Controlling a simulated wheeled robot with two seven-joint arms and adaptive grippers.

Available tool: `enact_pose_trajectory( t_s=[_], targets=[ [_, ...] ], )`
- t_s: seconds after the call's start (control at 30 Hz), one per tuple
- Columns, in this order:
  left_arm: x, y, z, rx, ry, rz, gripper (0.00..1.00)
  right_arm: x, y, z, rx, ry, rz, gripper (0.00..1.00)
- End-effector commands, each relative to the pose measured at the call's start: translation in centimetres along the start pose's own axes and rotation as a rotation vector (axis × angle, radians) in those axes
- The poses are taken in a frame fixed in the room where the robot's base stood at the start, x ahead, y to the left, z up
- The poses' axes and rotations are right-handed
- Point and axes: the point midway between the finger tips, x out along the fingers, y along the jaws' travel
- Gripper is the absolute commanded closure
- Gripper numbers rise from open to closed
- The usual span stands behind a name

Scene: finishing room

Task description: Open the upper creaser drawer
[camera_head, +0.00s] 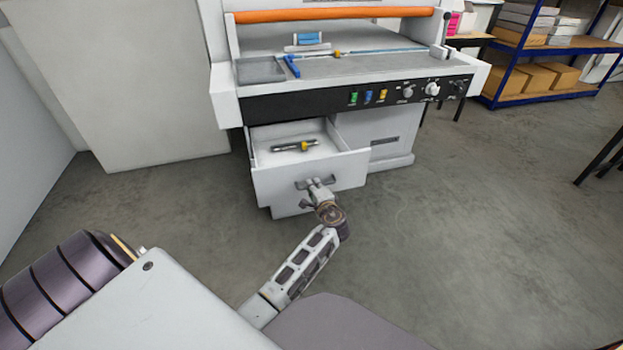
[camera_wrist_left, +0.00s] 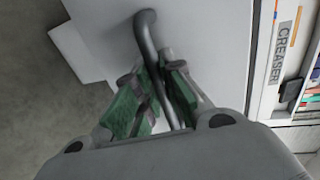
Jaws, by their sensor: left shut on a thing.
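The upper creaser drawer (camera_head: 345,163) is pulled out from the white creaser machine (camera_head: 225,97), and its inside shows from above. My left gripper (camera_head: 318,185) is at the drawer's front in the head view. In the left wrist view, my left gripper (camera_wrist_left: 163,95) has its green-padded fingers on either side of the dark bar handle (camera_wrist_left: 147,35), shut on it. The lower drawer front (camera_head: 290,210) shows partly below. My right gripper is not in view.
Grey floor (camera_head: 480,230) is open to the right of the machine. A white panel (camera_head: 115,80) stands at the left. Blue-framed shelves (camera_head: 530,50) with cardboard boxes stand at the back right. A dark table leg (camera_head: 600,155) shows at the right edge.

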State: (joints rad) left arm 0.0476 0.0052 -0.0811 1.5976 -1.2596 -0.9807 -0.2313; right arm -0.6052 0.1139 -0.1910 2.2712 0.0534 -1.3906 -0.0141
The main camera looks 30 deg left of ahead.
Motion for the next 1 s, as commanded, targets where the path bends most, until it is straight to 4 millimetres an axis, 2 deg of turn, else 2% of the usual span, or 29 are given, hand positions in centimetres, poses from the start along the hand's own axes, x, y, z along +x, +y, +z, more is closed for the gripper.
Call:
enact_pose_trajectory(
  t_s=[0.2,0.4,0.83,0.87,1.0],
  targets=[
    [-3.5,0.7,0.1,0.002,-0.001,0.002,1.0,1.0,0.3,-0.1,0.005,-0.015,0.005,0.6],
    [-5.2,1.0,0.1,0.001,-0.001,0.0,1.0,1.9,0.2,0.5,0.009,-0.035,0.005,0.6],
    [-5.6,1.1,0.0,0.0,-0.001,-0.001,1.0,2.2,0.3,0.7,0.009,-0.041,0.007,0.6],
    [-5.6,1.1,0.0,0.0,-0.001,-0.001,0.87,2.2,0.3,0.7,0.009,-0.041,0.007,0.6],
    [-5.6,1.1,0.0,0.0,-0.001,-0.001,0.69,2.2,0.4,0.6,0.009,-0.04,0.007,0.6]
  ],
)
